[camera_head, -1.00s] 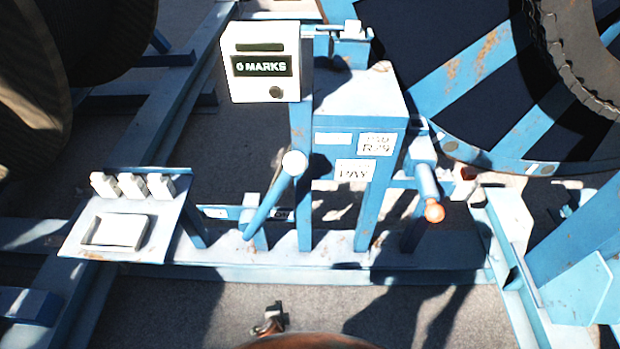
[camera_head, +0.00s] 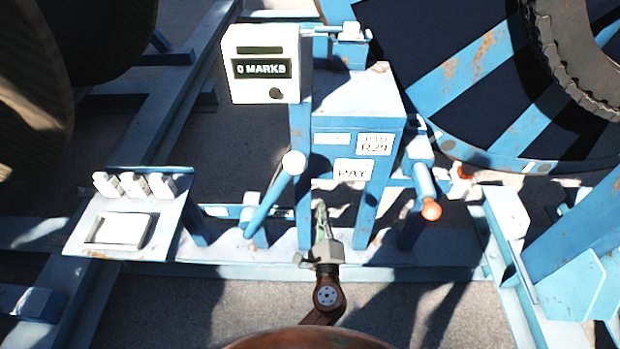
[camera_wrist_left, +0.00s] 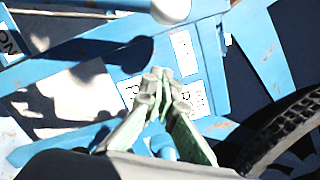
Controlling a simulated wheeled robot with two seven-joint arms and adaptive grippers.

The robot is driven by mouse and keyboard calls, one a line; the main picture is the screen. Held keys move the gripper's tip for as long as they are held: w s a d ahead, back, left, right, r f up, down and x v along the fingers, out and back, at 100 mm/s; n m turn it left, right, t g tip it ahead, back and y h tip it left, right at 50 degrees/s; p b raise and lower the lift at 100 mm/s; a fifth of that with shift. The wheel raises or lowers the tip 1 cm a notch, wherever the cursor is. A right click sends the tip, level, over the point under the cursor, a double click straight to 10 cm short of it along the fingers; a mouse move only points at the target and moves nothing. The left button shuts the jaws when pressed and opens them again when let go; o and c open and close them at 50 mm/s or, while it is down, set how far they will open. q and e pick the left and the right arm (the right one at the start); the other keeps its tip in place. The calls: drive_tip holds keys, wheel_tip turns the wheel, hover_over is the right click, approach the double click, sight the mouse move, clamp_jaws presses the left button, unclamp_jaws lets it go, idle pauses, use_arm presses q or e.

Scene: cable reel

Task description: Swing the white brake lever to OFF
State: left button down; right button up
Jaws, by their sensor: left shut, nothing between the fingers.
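The brake lever is a blue bar with a white round knob (camera_head: 293,163), leaning up to the right from its low pivot on the blue frame. In the left wrist view its white knob (camera_wrist_left: 171,9) is at the top edge. My left gripper (camera_head: 321,208) is shut and empty, its fingers pointing away from me, to the right of and below the knob, with a visible gap. In the left wrist view the gripper (camera_wrist_left: 160,80) shows pale green fingers together, apart from the knob. A label (camera_wrist_left: 10,38) partly shows at the left edge there. My right gripper is out of view.
A blue post stand (camera_head: 358,100) with a PAY plate (camera_head: 353,170) is just beyond my gripper. An orange-knobbed lever (camera_head: 431,210) is to the right. A switch panel (camera_head: 125,232) is left, a marks counter (camera_head: 262,62) above. A large reel (camera_head: 490,90) stands right.

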use_arm(q)
drive_tip(key=w+a+r, duration=0.1)
drive_tip(key=w+a, duration=0.1)
drive_tip(key=w, duration=0.3)
drive_tip(key=w+a+r+p, duration=0.1)
drive_tip(key=w+a, duration=0.1)
drive_tip(key=w, duration=0.3)
drive_tip(key=shift+w+r, duration=0.3)
drive_tip(key=shift+w, duration=0.05)
